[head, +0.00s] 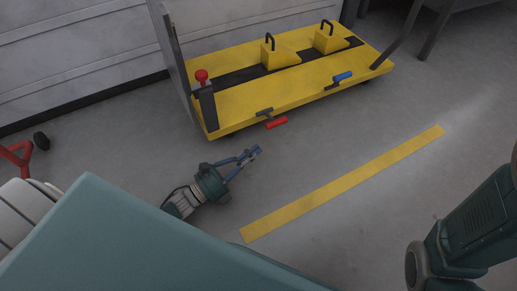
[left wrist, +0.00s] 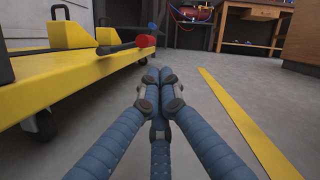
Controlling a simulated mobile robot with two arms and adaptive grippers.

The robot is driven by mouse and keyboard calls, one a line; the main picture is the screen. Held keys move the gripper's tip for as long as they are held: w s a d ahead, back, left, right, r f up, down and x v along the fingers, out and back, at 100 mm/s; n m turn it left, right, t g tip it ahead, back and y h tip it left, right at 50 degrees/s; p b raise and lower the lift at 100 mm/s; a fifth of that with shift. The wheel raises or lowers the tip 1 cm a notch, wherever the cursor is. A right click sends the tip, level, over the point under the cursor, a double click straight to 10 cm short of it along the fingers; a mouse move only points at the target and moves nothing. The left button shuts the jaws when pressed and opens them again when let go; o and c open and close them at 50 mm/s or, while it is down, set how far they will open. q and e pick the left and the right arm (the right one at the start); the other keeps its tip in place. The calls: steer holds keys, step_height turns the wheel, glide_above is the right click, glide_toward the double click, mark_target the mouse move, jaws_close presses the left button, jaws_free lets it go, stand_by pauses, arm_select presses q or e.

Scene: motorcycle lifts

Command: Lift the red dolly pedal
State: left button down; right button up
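The red pedal (head: 277,122) sticks out from the near long side of the yellow dolly (head: 240,108) on a dark bracket. In the left wrist view its round red end (left wrist: 146,41) shows just above and left of my fingertips. My left gripper (head: 258,150) is low over the floor, on the near side of the pedal and apart from it. Its blue fingers converge at their tips in the left wrist view (left wrist: 153,76), with nothing between them. My right arm shows at the right edge, but its gripper is out of view.
A blue pedal (head: 342,76) sits farther along the same side. A post with a red knob (head: 202,76) stands at the dolly's near-left corner. A yellow floor stripe (head: 345,184) lies right of my gripper; the floor between is clear. A workbench (left wrist: 250,12) stands beyond.

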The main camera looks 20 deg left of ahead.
mark_target(271, 117)
arm_select(q)
steer(key=b+x, duration=0.3)
steer(key=x, duration=0.5)
